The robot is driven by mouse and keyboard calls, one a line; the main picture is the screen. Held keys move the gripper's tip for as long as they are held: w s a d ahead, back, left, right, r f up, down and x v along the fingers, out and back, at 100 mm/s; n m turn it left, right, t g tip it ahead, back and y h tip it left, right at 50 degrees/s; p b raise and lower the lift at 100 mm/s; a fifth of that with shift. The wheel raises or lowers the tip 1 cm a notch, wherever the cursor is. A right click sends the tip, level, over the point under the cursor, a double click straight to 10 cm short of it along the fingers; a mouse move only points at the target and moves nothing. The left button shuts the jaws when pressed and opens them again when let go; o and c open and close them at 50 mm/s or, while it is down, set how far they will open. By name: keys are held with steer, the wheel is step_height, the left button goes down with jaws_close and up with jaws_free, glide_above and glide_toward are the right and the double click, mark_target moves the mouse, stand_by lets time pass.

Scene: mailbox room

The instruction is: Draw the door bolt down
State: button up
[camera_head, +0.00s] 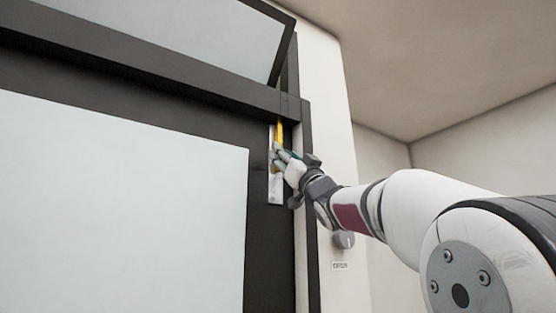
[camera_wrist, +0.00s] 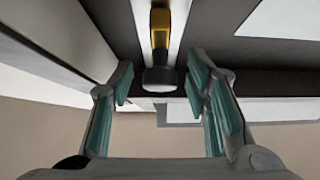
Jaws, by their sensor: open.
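The door bolt (camera_wrist: 160,32) shows in the wrist view as a yellow rod with a dark, pale-ended knob, on a light metal plate (camera_wrist: 184,14). In the head view the yellow rod (camera_head: 279,132) rises above my gripper, and its plate (camera_head: 275,190) runs down the dark door's right edge. My gripper (camera_wrist: 164,100) is open, with a teal-padded finger on each side of the picture. The knob sits between and slightly beyond the fingertips, and I see no contact. In the head view my gripper (camera_head: 280,157) is at the plate and hides part of the bolt.
The dark-framed door (camera_head: 265,235) has a large pale panel (camera_head: 120,210). A tilted window pane (camera_head: 190,35) is above it. A round grey knob (camera_head: 344,240) with a small label is on the wall at right, below my arm.

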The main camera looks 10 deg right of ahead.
steer(key=shift+w+a+r, duration=0.1)
steer(key=shift+w+r, duration=0.15)
